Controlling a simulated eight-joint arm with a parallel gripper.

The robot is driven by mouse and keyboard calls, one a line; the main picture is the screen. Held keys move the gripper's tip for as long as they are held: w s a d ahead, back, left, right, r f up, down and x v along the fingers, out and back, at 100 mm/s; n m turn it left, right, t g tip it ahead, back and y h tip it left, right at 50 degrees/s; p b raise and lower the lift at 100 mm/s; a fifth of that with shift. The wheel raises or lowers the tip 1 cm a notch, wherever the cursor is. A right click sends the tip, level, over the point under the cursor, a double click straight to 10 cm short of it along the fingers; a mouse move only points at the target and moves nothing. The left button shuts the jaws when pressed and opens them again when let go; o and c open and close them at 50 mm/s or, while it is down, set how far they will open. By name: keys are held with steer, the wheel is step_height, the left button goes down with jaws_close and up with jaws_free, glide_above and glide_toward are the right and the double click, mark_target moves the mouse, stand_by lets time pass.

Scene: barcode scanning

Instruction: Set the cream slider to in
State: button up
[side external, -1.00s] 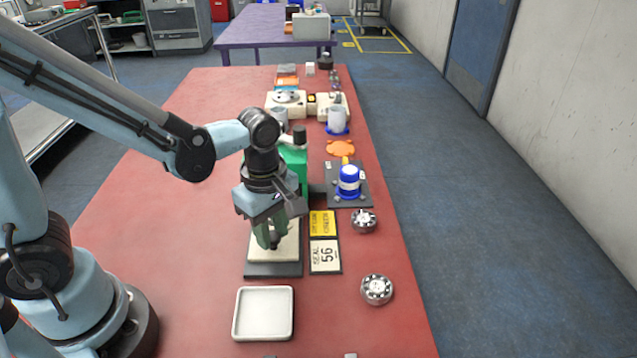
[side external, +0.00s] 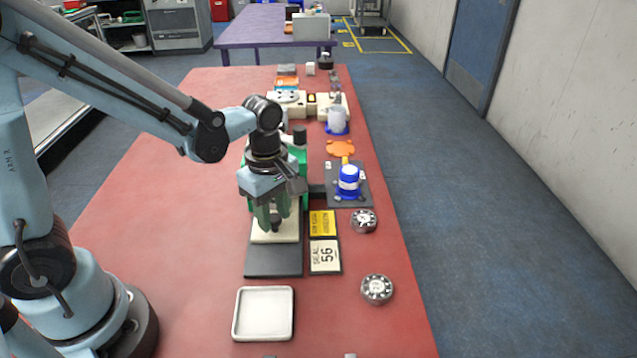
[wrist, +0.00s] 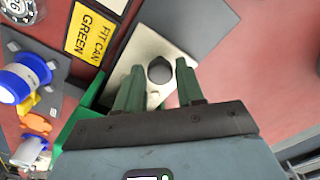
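The cream slider (side external: 262,238) is a flat cream plate on a dark base (side external: 273,262), at the foot of the green housing (side external: 301,170). A wide strip of bare dark base shows in front of it. In the wrist view the slider (wrist: 150,45) carries a round dark grey knob (wrist: 159,70). My gripper (side external: 271,226) is low over the slider, pointing down. In the wrist view its green fingers (wrist: 158,68) stand on either side of the knob, with gaps between them and it. The slider's far end is hidden behind my gripper.
A yellow label plate (side external: 322,223) and a white "SEAL 56" plate (side external: 325,256) lie right of the base. A blue-and-white container (side external: 348,182) stands behind them. Two round dials (side external: 363,221) (side external: 376,289) are farther right. A white tray (side external: 263,313) lies in front.

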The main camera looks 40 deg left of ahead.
steer(key=shift+o, duration=1.4)
step_height(320, 180, up, 12)
steer(key=shift+s, duration=0.1)
steer(key=s+f+m+t, duration=0.1)
steer(key=s+m+t, duration=0.4)
steer(key=m, duration=1.3)
steer(key=shift+g, duration=0.3)
steer(key=shift+x, duration=5.95)
